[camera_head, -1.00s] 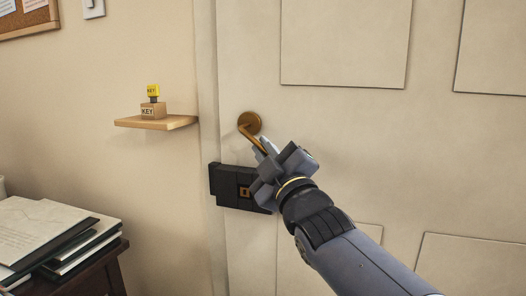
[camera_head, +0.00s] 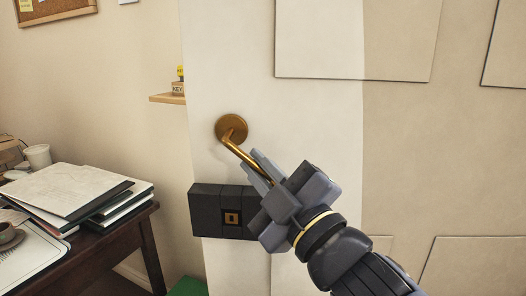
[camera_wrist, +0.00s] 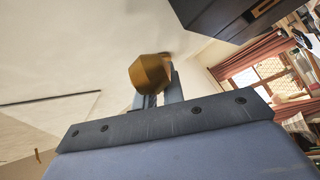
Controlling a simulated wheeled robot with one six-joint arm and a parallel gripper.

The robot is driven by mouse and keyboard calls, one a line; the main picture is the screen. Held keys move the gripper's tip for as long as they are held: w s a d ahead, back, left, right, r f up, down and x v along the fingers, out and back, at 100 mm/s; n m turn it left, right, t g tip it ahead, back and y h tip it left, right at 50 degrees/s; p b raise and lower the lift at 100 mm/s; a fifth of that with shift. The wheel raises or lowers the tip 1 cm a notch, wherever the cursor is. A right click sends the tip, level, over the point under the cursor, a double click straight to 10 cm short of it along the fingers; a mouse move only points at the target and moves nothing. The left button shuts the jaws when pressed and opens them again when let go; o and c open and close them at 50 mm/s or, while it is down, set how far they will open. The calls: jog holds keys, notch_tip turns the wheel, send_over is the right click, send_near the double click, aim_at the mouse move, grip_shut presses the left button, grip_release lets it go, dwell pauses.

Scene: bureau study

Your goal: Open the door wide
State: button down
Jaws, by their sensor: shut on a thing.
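The pale panelled door (camera_head: 320,130) stands partly open, swung toward me, its left edge apart from the wall and covering part of a shelf. Its brass lever handle (camera_head: 237,150) hangs tilted down to the right from a round rosette. My gripper (camera_head: 262,166) is shut on the handle's lower end. In the wrist view the handle's rounded brass end (camera_wrist: 151,74) sits between the fingers. A black lock box (camera_head: 205,209) with a brass keyhole plate is fixed to the door just below the handle, partly hidden by my gripper.
A dark desk (camera_head: 148,240) at left bears stacked folders (camera_head: 75,190), a white cup (camera_head: 38,156) and a tray. A small wooden shelf (camera_head: 166,98) with a key block (camera_head: 178,88) is on the wall behind the door edge. A green thing (camera_head: 188,287) shows low by the door.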

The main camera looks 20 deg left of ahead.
jog(key=s+d+b, duration=0.1)
jog(key=s+d, duration=0.1)
jog(key=s, duration=0.4)
jog(key=shift+s+f, duration=0.2)
jog(key=shift+f, duration=0.05)
